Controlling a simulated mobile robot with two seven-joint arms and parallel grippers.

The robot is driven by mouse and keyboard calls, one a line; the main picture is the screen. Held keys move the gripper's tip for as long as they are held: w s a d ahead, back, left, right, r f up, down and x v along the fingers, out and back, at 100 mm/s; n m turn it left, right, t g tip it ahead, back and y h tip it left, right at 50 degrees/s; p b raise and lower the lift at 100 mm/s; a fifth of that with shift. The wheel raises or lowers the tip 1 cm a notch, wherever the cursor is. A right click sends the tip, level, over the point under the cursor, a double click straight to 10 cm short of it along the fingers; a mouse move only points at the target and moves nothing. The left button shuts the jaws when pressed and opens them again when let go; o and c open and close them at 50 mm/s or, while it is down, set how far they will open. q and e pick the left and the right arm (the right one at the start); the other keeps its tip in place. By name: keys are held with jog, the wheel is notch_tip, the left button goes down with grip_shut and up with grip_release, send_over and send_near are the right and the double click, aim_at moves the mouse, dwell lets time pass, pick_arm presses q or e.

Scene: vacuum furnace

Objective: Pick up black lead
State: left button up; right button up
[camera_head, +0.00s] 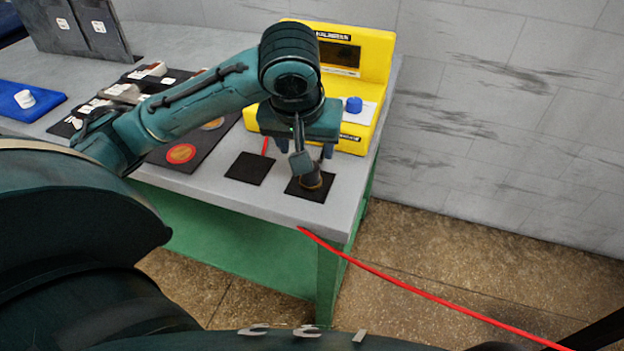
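A short dark cylinder with a tan band (311,178), which may be the end of the black lead, stands on the right black square pad (302,193) near the table's front right corner. My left gripper (313,159) points down right above it, with its lower parts at or close to the cylinder's top. The gripper's own parts hide the contact, so I cannot tell whether it grips the cylinder. No black cable is clearly visible. My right gripper is not in view.
A red cable (430,295) runs from the table edge down right. A yellow device (365,55) with a blue knob (354,104) stands behind the gripper. An empty black pad (250,168) lies to the left. A blue tray (30,100) and dark panels are farther left.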

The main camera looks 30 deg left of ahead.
aim_at(310, 174)
pick_arm(q)
jog(key=shift+x, duration=1.1)
jog(key=shift+b+x, duration=0.65)
jog(key=shift+x, duration=2.1)
jog(key=shift+s+d, duration=0.15)
jog(key=shift+d, duration=0.1)
jog(key=c, duration=1.2)
